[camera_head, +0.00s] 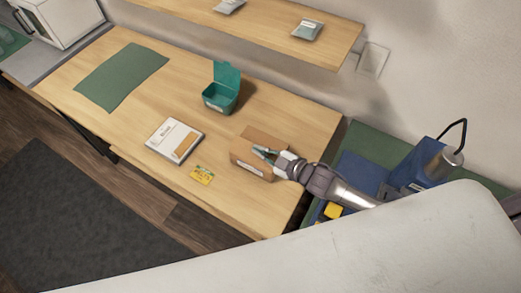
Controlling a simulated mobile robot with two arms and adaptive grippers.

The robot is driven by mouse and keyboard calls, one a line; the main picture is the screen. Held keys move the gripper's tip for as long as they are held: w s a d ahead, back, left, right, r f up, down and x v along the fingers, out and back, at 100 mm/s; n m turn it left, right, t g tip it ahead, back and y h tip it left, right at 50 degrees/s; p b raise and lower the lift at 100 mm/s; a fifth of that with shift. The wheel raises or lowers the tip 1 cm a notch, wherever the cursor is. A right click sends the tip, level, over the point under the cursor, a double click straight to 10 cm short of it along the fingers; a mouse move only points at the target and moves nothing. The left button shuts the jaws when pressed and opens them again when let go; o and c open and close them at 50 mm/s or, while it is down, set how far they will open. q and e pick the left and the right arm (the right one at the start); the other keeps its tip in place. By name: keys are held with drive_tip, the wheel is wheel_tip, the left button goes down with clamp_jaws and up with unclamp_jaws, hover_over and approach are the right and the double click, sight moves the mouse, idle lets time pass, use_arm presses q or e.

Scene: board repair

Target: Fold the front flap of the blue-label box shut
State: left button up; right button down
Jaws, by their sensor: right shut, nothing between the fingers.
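A brown cardboard box (262,138) stands near the right end of the wooden table. A small pale label shows on its front face; its colour is too small to tell. My right gripper (262,154) comes in from the right and is shut, with its fingertips at the top of the box near the front edge. Nothing shows between the fingers. The gripper hides part of the box top and right side, so I cannot tell how the front flap stands. My left gripper is not in view.
A teal bin (221,95) with a raised lid stands behind the box. A white packet (174,140) and a yellow card (202,175) lie to the left. A green mat (121,76) is farther left. A blue device (416,164) stands at right. A shelf (265,27) runs above.

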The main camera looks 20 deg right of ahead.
drive_tip(key=shift+w+d+f+m, duration=0.1)
drive_tip(key=shift+d+f+m, duration=0.1)
drive_tip(key=shift+m, duration=0.1)
drive_tip(key=shift+w, duration=0.1)
drive_tip(key=shift+w+d+f+m+g+b, duration=0.2)
drive_tip(key=shift+f+m+g+b, duration=0.1)
drive_tip(key=shift+m, duration=0.3)
drive_tip(key=shift+w+d+f+b, duration=0.2)
drive_tip(key=shift+d+f+b, duration=0.05)
drive_tip(key=shift+f+b, duration=0.25)
drive_tip(key=shift+d+f, duration=0.1)
drive_tip(key=shift+f, duration=0.1)
